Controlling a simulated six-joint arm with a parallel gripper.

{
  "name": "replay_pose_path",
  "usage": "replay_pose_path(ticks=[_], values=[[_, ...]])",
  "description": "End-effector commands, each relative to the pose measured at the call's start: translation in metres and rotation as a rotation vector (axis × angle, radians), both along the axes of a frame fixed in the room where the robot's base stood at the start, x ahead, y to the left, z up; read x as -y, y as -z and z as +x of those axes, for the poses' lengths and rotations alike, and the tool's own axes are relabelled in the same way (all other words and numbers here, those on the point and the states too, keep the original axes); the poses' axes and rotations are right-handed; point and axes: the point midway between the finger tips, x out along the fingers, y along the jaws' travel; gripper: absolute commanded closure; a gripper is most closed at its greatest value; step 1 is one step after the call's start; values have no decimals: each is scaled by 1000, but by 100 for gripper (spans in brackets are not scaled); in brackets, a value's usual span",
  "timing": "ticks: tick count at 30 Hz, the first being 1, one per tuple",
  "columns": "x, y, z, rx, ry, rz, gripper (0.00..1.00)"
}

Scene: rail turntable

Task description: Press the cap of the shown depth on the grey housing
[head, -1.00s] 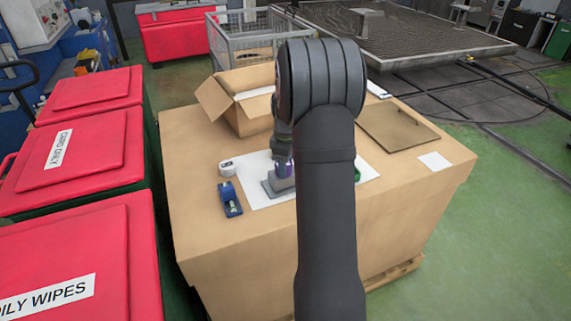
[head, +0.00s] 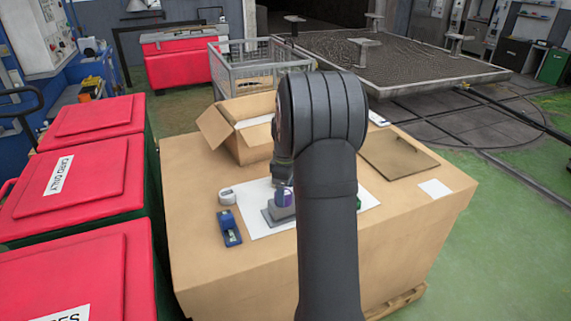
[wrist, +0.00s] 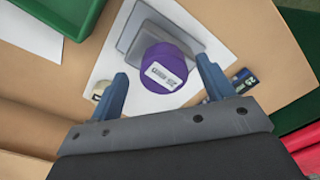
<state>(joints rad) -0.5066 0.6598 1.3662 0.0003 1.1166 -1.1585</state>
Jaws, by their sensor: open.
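The purple cap (wrist: 165,75) with a white printed label on its top is on the grey housing (wrist: 141,22), which lies on a white sheet. In the head view the cap (head: 285,197) and housing (head: 273,221) are partly hidden behind my arm. My gripper (wrist: 161,78) is open, with one blue finger to each side of the cap in the wrist view. I see gaps between the fingers and the cap. How firmly the cap sits on the housing cannot be told.
A green tray (wrist: 62,14) is beside the sheet. An open cardboard box (head: 238,141) and brown board (head: 400,152) lie behind. Red bins (head: 85,195) stand left.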

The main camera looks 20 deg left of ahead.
Motion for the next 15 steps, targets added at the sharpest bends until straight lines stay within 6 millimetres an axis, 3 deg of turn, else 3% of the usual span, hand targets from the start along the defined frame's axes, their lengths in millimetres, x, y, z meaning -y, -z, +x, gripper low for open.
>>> replay_pose_path(ticks=[15], values=[[0, -122, 1, 4, 0, 2, 25]])
